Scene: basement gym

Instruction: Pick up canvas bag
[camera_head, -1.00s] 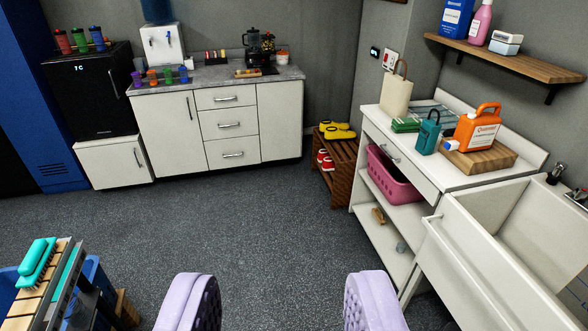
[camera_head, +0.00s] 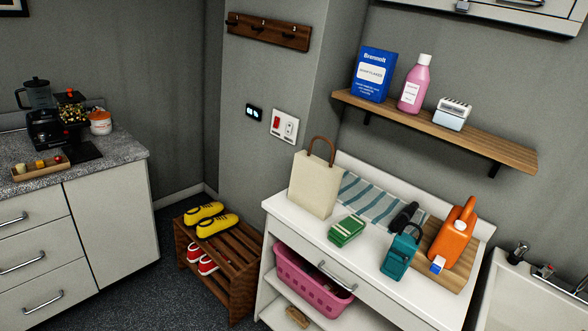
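The canvas bag (camera_head: 313,187) is cream with a brown looped handle. It stands upright on the left end of the white counter (camera_head: 283,215), in the middle of the view. A striped teal and white towel lies to its right, and a green packet (camera_head: 347,230) lies in front of it to the right. The bag's front face and handle show clearly. My gripper is not in the current view.
A shelf (camera_head: 435,128) with a blue box and bottle hangs above. A wooden shoe rack (camera_head: 231,255) stands left of the counter.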

